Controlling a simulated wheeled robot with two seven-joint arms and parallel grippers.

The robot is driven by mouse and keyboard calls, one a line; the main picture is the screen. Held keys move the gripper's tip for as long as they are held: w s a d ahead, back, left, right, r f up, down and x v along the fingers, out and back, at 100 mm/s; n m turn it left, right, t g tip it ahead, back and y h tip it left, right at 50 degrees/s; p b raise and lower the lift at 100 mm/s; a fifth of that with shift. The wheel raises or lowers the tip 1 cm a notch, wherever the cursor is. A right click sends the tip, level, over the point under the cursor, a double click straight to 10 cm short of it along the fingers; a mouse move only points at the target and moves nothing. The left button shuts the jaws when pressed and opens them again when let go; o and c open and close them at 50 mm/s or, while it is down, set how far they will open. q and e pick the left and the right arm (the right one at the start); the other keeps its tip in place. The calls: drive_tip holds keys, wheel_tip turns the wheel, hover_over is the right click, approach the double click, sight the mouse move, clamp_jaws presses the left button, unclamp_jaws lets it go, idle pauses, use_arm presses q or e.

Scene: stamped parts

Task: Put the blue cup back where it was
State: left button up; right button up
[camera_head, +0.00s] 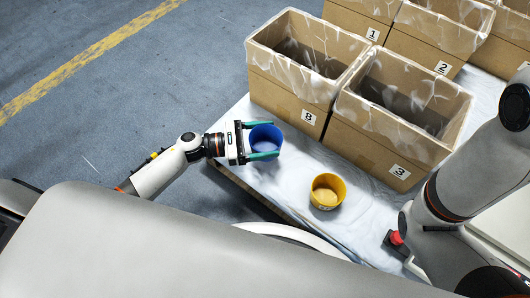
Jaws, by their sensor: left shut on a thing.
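The blue cup (266,136) is at the left end of the white-covered table (300,165), just in front of the box marked 8. My left gripper (262,140) comes in from the left with its fingers on either side of the cup, and it is shut on the cup. The cup looks upright; I cannot tell whether its base touches the table. A yellow cup (327,191) stands upright on the table to the right and nearer me. My right arm shows at the right, but its gripper is out of view.
Lined cardboard boxes marked 8 (285,99) and 3 (369,150) stand behind the cups. Boxes marked 1 (345,18) and 2 (425,52) are farther back. The table is clear between the two cups. The table's left edge is close to the blue cup.

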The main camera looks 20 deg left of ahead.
sight(265, 149)
use_arm(q)
drive_tip(key=shift+f+b, duration=1.5)
drive_tip(key=shift+f, duration=0.8)
drive_tip(key=o, duration=1.2)
drive_tip(key=shift+r, duration=0.1)
drive_tip(key=shift+r+p, duration=0.15)
drive_tip(key=shift+p, duration=0.15)
drive_tip(key=shift+s+a, duration=0.1)
drive_tip(key=shift+a, duration=0.2)
drive_tip(key=p+v, duration=0.3)
drive_tip(key=v, duration=0.8)
drive_tip(key=shift+s+a, duration=0.15)
